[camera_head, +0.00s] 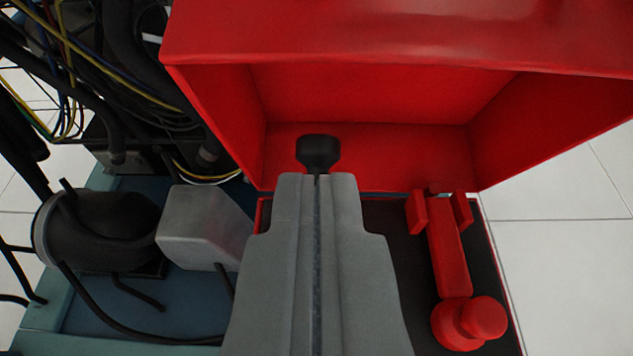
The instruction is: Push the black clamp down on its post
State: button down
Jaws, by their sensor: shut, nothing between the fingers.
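My gripper (318,176) reaches up the middle of the view with its two grey fingers shut together. A small black part (318,152), which looks like the end of the black clamp, shows just past the fingertips. I cannot tell whether the fingertips touch it. The rest of the clamp and its post are hidden, probably behind my gripper, so I cannot see how the clamp sits on the post.
A red box (365,104) with an open front stands beyond the fingertips. A red clamp (449,252) with a round end lies right of my gripper on a dark surface (405,230). A grey block (203,228), a black cylinder (100,232) and wires crowd the left.

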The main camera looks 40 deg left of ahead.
aim_at(319, 161)
jog(key=x, duration=0.7)
jog(key=shift+w+a+f, duration=0.2)
jog(key=shift+w+a, duration=0.05)
jog(key=shift+w, duration=0.05)
jog(key=shift+d, duration=0.1)
